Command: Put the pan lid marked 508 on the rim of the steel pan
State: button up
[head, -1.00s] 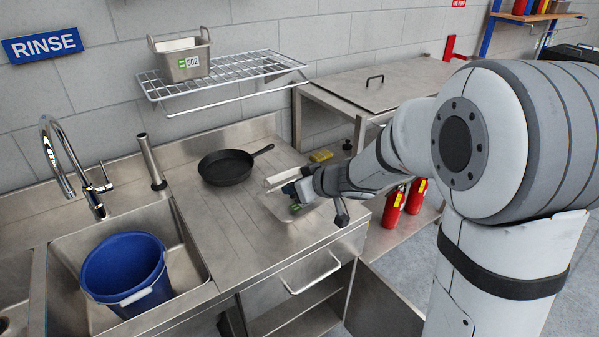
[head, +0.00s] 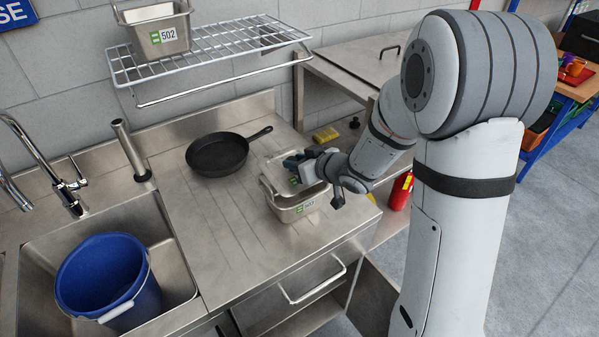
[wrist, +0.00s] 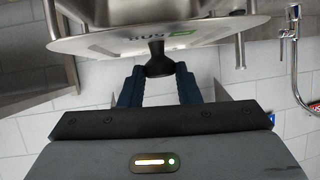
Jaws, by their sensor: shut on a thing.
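The steel pan (head: 300,209) stands on the right part of the steel drainboard, with a green-and-white label on its front and upright handles at its sides. My gripper (head: 292,164) is over it, shut on the black knob of the pan lid (head: 294,181), a steel plate with a green label. In the wrist view the lid (wrist: 105,40) lies across the pan (wrist: 150,10), and its knob is between the fingertips (wrist: 157,72). The lid's number is too blurred to read surely. I cannot tell whether the lid touches the rim.
A black skillet (head: 217,155) lies to the left on the drainboard (head: 215,230). A sink holding a blue bucket (head: 108,278) is at the left. A wire shelf (head: 215,55) carries another steel pan (head: 158,35) marked 502. A yellow sponge (head: 326,134) lies behind the pan.

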notch_tip(320, 180, down, 4)
jog(key=shift+r, duration=0.1)
jog(key=shift+s, duration=0.1)
jog(key=o, duration=1.1)
